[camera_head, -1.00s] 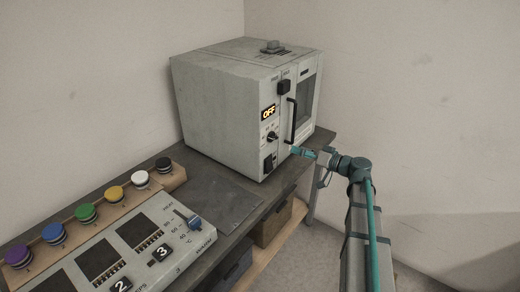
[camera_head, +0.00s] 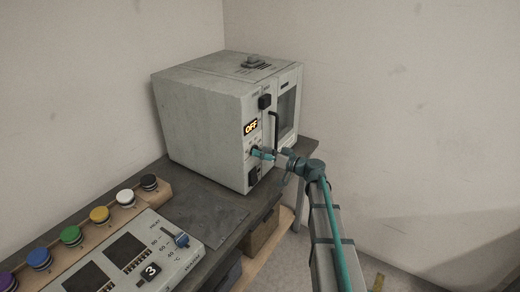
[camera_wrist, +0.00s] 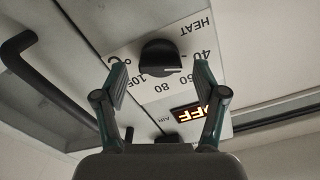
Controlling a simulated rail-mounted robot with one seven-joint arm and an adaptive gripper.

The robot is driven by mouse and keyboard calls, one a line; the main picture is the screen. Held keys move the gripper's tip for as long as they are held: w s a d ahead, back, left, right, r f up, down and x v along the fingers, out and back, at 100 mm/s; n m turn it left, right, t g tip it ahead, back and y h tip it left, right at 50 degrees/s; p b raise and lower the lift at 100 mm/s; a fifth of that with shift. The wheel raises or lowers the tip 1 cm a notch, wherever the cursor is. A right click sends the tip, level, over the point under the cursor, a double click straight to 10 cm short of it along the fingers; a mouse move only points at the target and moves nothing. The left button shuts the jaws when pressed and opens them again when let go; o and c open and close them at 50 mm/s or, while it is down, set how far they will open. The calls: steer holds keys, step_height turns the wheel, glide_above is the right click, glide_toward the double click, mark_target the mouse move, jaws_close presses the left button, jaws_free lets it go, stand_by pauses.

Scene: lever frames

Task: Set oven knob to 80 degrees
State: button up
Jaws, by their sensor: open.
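The oven (camera_head: 200,120) stands on the bench, and its display (camera_head: 250,127) reads OFF. In the wrist view the display (camera_wrist: 188,113) appears upside down. The black round oven knob (camera_wrist: 160,53) sits on the white HEAT dial, which has printed numbers including 40, 60, 80 and 105. A short white mark shows on the knob's lower right edge; I cannot tell exactly which number it faces. My gripper (camera_wrist: 160,74) is open, with one finger on each side of the knob's near side. In the head view my gripper (camera_head: 262,154) is at the oven front and hides most of the knob.
The black oven door handle (camera_head: 274,130) is just right of my gripper; it also shows in the wrist view (camera_wrist: 45,75). A black switch (camera_head: 253,176) is below the knob. A control panel (camera_head: 190,262) with a blue lever and several coloured buttons is at lower left.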

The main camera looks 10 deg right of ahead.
steer(key=shift+w+a, duration=0.35)
steer(key=shift+a, duration=0.05)
steer(key=c, duration=1.1)
steer(key=shift+c, duration=0.2)
